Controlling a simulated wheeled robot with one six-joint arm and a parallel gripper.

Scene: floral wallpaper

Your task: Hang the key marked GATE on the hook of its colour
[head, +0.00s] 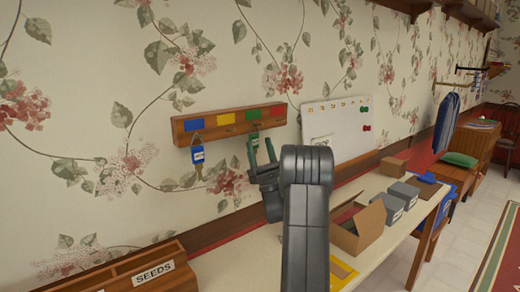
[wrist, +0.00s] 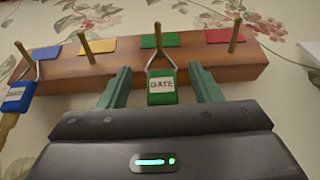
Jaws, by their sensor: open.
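A wooden key rack (head: 230,122) is on the wallpapered wall, with blue, yellow, green and red patches and a hook at each. The green key tag marked GATE (wrist: 162,86) hangs by its ring on the hook at the green patch (wrist: 162,41). In the head view the green tag (head: 254,139) is partly behind my gripper. My gripper (wrist: 160,84) is open, with one finger on each side of the tag and gaps between them. A blue-tagged key (head: 198,155) hangs on the hook at the blue patch. The yellow and red hooks are bare.
A whiteboard (head: 338,128) with magnets is right of the rack. Below, the table holds an open cardboard box (head: 357,228), small grey boxes (head: 393,208) and a wooden SEEDS box (head: 135,274).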

